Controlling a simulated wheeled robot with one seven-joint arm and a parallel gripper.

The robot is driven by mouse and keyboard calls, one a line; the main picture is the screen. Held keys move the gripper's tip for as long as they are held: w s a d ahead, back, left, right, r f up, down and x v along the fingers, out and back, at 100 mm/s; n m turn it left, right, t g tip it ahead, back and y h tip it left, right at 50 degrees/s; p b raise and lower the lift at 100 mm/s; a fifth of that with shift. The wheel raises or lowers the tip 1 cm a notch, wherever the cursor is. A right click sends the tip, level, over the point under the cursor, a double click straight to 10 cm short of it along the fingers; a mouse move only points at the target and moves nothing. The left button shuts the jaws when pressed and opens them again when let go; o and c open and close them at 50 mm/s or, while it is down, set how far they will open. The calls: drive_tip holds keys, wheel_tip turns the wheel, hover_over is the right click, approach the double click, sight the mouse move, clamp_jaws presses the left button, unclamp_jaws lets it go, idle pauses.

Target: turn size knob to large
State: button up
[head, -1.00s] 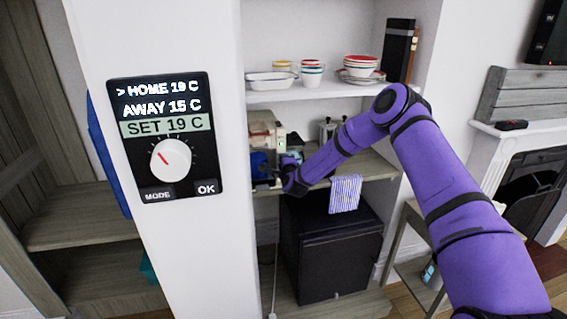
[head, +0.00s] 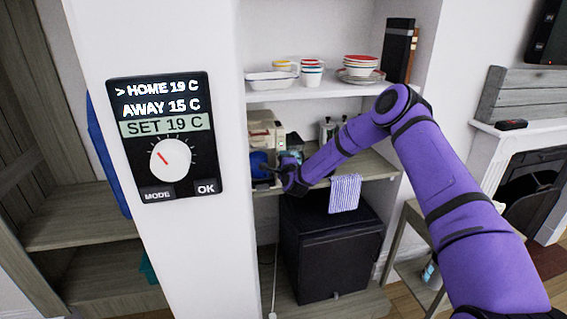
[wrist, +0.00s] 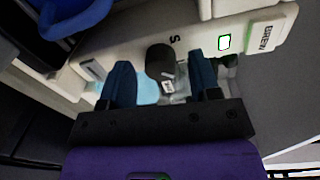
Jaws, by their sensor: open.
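The cream machine (head: 262,122) stands on the middle shelf in the head view. In the wrist view its cream front (wrist: 195,40) carries a dark knob (wrist: 160,62) with a small pale label, a letter "S" beside it, a small lit green display and a BREW button (wrist: 264,36). My gripper (wrist: 161,82) is open, with one dark blue finger on each side of the knob. Gaps show between the knob and both fingers. Whether the fingertips reach past the knob's face is unclear. In the head view my gripper (head: 272,172) is small at the machine's front.
A blue object (head: 258,164) is at the machine's lower front, close to my gripper; it also shows in the wrist view (wrist: 75,18). Metal canisters (head: 327,130) stand to the right. A striped towel (head: 345,193) hangs from the shelf edge. A wall thermostat (head: 165,135) is at left.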

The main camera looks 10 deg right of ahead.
drive_tip(key=s, duration=1)
drive_tip(key=shift+s+r, duration=0.25)
drive_tip(key=shift+s, duration=0.15)
drive_tip(key=s+a+r+n+g+y, duration=0.2)
drive_tip(key=s+r+n+g+y, duration=0.15)
drive_tip(key=r+n, duration=0.75)
drive_tip(key=s+d+r+n+g+h, duration=0.2)
drive_tip(key=s+r+n+g, duration=0.1)
drive_tip(key=s+r, duration=1)
drive_tip(key=s+d+r+n+g, duration=0.2)
drive_tip(key=s+r, duration=0.1)
drive_tip(key=s, duration=0.8)
drive_tip(key=s+d+r+n+g+h, duration=0.1)
drive_tip(key=s+d+r, duration=0.1)
drive_tip(key=s, duration=1)
drive_tip(key=s+d+r+n+g, duration=0.2)
drive_tip(key=s+r, duration=0.3)
drive_tip(key=s, duration=0.7)
drive_tip(key=shift+d+n+g, duration=0.3)
drive_tip(key=shift+d+g, duration=0.05)
drive_tip(key=shift+d, duration=0.05)
drive_tip(key=shift+h, duration=0.25)
